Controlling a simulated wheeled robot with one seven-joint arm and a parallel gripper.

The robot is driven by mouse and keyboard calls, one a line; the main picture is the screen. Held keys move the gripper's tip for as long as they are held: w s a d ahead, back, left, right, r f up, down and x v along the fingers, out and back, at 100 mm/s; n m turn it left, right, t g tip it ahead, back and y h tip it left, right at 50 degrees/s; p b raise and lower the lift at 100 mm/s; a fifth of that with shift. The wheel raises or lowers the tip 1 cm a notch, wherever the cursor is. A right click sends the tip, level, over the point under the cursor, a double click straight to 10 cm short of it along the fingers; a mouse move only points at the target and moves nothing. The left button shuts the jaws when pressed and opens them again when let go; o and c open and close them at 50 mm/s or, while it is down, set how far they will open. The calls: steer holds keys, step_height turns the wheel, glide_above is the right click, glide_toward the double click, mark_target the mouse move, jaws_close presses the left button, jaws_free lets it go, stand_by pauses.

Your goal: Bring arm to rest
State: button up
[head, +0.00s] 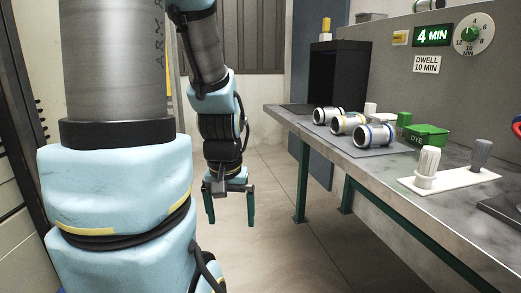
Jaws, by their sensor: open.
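My gripper (230,207) hangs at the end of my light-blue and grey arm in the head view, left of the bench. Its two green fingers point down and stand apart, with nothing between them. The floor shows beneath it. It touches neither the bench nor anything on it.
The grey bench (405,185) runs along the right on green legs. On it lie several metal cylinders with coloured bands, such as the blue-banded one (374,136), a green dye box (427,134) and a white tray (455,179). Bare floor (277,240) separates my gripper from the bench.

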step_height(320, 180, up, 18)
steer(key=p, duration=1.6)
steer(key=shift+f, duration=0.15)
steer(key=shift+w, duration=0.1)
